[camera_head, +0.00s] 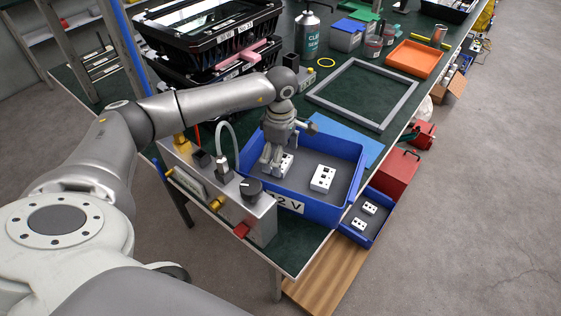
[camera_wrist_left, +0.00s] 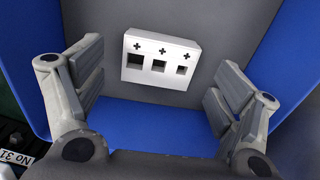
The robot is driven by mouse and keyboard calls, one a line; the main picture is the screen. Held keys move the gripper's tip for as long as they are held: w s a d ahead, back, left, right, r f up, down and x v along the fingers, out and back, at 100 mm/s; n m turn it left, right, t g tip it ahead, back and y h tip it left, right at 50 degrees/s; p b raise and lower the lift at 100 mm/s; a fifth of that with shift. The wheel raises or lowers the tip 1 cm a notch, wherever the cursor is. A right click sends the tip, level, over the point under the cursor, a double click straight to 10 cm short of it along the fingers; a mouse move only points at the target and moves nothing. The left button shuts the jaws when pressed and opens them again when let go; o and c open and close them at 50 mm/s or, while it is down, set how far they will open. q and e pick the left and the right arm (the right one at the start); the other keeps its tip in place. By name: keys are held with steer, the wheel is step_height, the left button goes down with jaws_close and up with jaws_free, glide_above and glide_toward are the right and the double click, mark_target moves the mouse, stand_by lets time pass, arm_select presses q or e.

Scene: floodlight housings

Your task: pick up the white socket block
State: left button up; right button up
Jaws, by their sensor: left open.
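My left gripper (camera_head: 272,162) reaches down into the blue bin (camera_head: 284,202) labelled 12 V. A white socket block (camera_head: 286,164) lies on the bin floor right by its fingers, partly hidden by them. A second white socket block (camera_head: 322,178) lies to the right in the same bin. In the left wrist view, a white socket block (camera_wrist_left: 161,63) with three square holes and plus marks lies on the grey floor between the spread fingers. My left gripper (camera_wrist_left: 158,90) is open, with a gap on both sides of the block. My right gripper is not in view.
A metal control box (camera_head: 225,195) with a black knob stands left of the bin. A grey frame (camera_head: 363,92) and a blue sheet (camera_head: 345,138) lie behind it. Black housings (camera_head: 205,40) are stacked at the back left. A lower blue bin (camera_head: 370,218) holds more blocks.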

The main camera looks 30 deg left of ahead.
arm_select(q)
steer(key=shift+w+f, duration=0.1)
steer(key=shift+f, duration=0.65)
steer(key=c, duration=1.1)
steer(key=shift+r, duration=0.1)
